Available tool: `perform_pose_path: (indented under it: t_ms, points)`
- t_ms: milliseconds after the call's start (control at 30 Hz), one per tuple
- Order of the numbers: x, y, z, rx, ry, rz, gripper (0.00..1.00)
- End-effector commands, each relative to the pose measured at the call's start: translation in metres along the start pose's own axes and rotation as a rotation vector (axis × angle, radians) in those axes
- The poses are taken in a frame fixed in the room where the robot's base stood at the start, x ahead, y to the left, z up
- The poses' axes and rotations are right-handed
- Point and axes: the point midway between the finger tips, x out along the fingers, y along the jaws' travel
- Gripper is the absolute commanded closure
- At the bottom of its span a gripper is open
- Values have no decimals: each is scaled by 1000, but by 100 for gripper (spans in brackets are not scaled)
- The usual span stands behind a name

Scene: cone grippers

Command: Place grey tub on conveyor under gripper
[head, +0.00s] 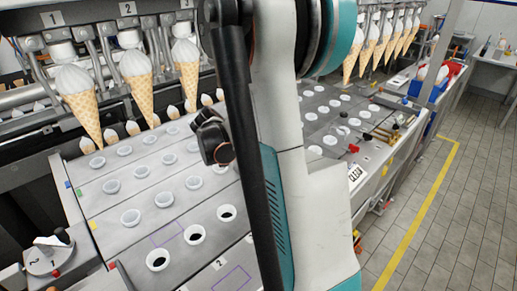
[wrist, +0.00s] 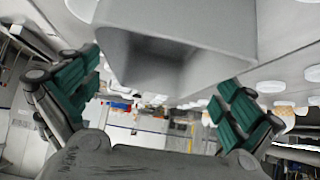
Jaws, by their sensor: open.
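The grey tub (wrist: 185,25) fills the upper middle of the wrist view, large and close, with its dark hollow partly showing. My gripper (wrist: 158,75) has its two green-padded fingers spread wide, one to each side of the tub's lower part in the picture. I cannot tell whether either finger touches it. In the head view my own arm hides the gripper, and I do not see the tub there. The conveyor (head: 120,210) is a grey plated surface with rows of white cups. Numbered cone grippers (head: 126,30) hang above it, each with an ice cream cone (head: 138,85).
More cones (head: 375,45) hang at the back right. A small dial post (head: 50,255) stands at the front left. Small brass and red parts (head: 380,135) lie on the right side of the conveyor. A tiled floor (head: 450,215) with a yellow line (head: 425,205) is clear at the right.

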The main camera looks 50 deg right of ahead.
Motion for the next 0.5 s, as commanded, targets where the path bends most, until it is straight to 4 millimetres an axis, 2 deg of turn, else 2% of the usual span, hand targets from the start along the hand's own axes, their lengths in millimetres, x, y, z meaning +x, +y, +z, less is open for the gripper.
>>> perform_pose_path:
  t_ms: [300,500]
  points:
    - [-51,-1,51,-5,0,-4,0]
    - [-72,-1,72,-2,0,-2,0]
